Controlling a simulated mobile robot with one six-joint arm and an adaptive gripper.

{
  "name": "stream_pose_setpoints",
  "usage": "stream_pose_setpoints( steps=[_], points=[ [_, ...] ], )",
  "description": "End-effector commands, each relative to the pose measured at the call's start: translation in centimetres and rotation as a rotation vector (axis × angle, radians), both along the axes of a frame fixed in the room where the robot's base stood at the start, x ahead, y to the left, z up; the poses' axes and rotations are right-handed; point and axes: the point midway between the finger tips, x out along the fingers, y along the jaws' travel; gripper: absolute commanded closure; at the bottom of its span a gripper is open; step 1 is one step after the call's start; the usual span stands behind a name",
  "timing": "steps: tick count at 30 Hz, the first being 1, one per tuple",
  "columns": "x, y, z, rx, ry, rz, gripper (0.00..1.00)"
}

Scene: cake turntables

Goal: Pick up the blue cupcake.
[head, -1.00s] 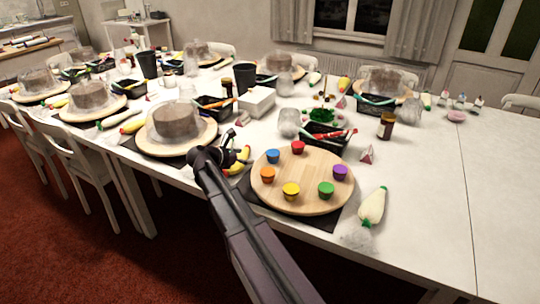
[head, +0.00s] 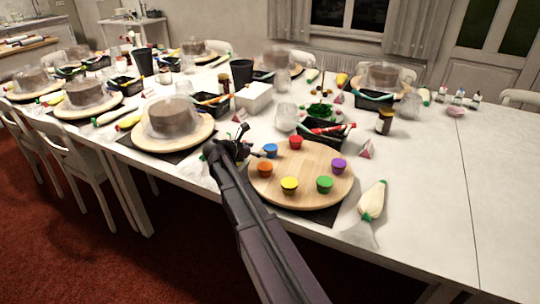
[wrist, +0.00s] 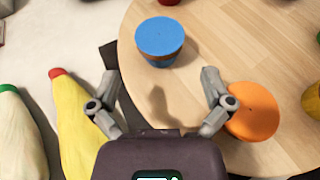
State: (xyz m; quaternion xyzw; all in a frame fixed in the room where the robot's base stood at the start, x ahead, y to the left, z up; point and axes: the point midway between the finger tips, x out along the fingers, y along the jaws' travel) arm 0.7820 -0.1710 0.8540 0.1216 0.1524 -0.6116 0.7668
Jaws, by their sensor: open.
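The blue cupcake (head: 270,151) sits upright near the left-back edge of a round wooden turntable (head: 300,168). In the wrist view it shows as a blue disc (wrist: 160,38) ahead of my fingers. My gripper (head: 249,145) is open and empty, just left of the blue cupcake, apart from it. In the wrist view the fingers (wrist: 158,85) are spread, with the cupcake beyond the gap. The orange cupcake (head: 265,169) is close to my right finger in the wrist view (wrist: 252,112).
Red (head: 295,142), purple (head: 338,166), green (head: 324,184) and yellow (head: 289,185) cupcakes share the turntable. A black tray with pens (head: 325,131) stands behind it. A yellow piping bag (wrist: 76,125) lies left of my gripper.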

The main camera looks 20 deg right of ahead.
Motion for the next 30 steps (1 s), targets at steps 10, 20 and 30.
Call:
stream_pose_setpoints(
  steps=[10, 20, 30],
  points=[
    [0.4, -1.4, -0.6, 0.000, 0.000, 0.002, 0.00],
    [0.4, -1.7, -0.8, 0.000, 0.001, 0.001, 0.00],
    [1.2, -4.8, -2.3, 0.000, 0.000, 0.000, 0.00]
  ],
)
